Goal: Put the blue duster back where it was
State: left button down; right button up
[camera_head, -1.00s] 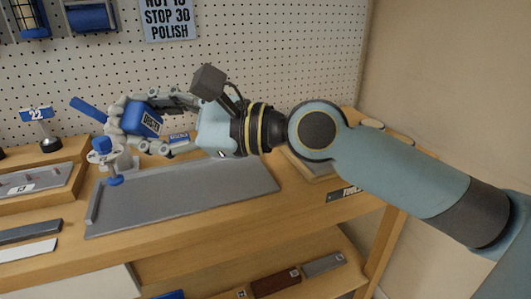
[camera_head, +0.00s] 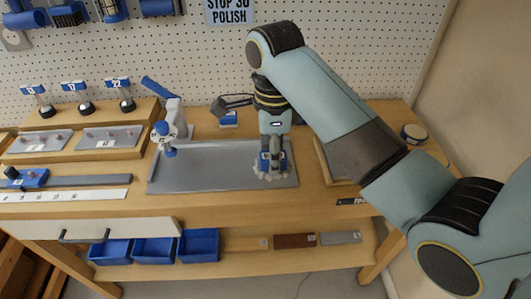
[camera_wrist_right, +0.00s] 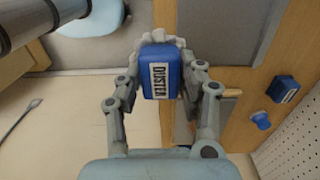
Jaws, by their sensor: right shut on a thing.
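The blue duster (camera_head: 264,162) has a blue block handle and pale bristles that point down. In the head view it is over the right end of the grey tray (camera_head: 220,184). My right gripper (camera_head: 274,158) points down and is shut on it. In the right wrist view the duster (camera_wrist_right: 160,74) sits between the two fingers of the gripper (camera_wrist_right: 160,80), its white DUSTER label facing the camera. I cannot tell whether the bristles touch the tray. My left gripper is not in view.
A blue-and-grey press with a lever (camera_head: 168,128) stands at the tray's left back. A small blue block (camera_head: 228,119) lies behind the tray. Blue bins (camera_head: 153,250) are on the lower shelf. Numbered stands (camera_head: 83,95) are at the left. The tray's middle is clear.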

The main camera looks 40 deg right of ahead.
jog(key=w+d+f, duration=0.1)
jog(key=w+f, duration=0.1)
jog(key=w, duration=0.1)
jog(key=w+d+f, duration=0.2)
jog(key=w, duration=0.1)
jog(key=w+d+f, duration=0.1)
jog(key=w+f, duration=0.1)
jog(key=shift+w+d+b, duration=0.15)
jog(key=shift+w+b, duration=0.15)
jog(key=shift+w, duration=0.1)
jog(key=shift+f, duration=1.95)
jog(key=o, duration=1)
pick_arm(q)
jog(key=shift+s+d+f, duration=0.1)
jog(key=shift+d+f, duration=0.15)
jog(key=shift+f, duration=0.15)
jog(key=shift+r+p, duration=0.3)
pick_arm(e)
notch_tip(320, 180, up, 12)
jog(key=shift+w, duration=0.1)
